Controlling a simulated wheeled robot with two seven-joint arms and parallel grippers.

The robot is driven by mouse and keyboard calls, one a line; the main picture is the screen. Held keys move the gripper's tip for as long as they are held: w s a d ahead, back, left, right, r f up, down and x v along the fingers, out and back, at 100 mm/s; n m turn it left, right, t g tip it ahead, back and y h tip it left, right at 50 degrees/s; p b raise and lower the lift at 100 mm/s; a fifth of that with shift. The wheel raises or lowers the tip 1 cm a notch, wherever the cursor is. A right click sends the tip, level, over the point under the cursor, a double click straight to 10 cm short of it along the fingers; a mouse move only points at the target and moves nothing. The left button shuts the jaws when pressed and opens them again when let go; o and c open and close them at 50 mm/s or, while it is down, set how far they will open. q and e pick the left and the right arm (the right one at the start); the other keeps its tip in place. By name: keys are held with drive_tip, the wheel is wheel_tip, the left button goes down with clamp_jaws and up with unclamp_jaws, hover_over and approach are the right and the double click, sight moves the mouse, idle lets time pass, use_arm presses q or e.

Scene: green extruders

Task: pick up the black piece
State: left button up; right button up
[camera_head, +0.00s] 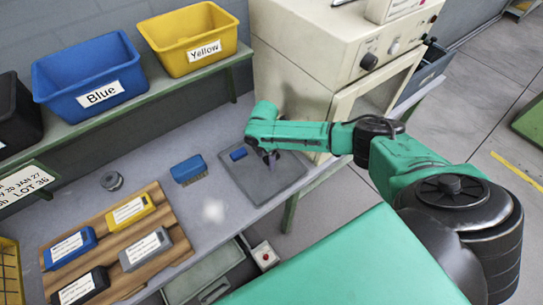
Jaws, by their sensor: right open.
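A black block with a white label (80,288) lies at the near left of a brown wooden board (113,223). Beside it on the board are a blue block (69,248), a grey block (146,249) and a yellow block (130,211), each labelled. My right gripper (270,158) is open above a dark grey mat (262,184), far to the right of the board. A small blue piece (238,154) lies on the mat just left of the gripper. The space between the fingertips is too small to see clearly. My left gripper is not in view.
A blue brush (188,169) and a grey ring-shaped part (111,181) lie on the bench. Bins labelled Blue (88,80) and Yellow (190,38), and a black bin (17,117), stand on the shelf behind. A beige machine (300,60) stands behind my right arm.

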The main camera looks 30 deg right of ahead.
sight(266, 160)
drive_tip(key=shift+c, duration=1.2)
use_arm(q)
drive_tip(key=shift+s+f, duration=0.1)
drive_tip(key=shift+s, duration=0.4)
use_arm(e)
clamp_jaws()
use_arm(q)
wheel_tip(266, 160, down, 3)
drive_tip(key=b, duration=0.2)
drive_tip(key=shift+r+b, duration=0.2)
drive_tip(key=shift+b, duration=0.15)
use_arm(e)
wheel_tip(266, 160, up, 20)
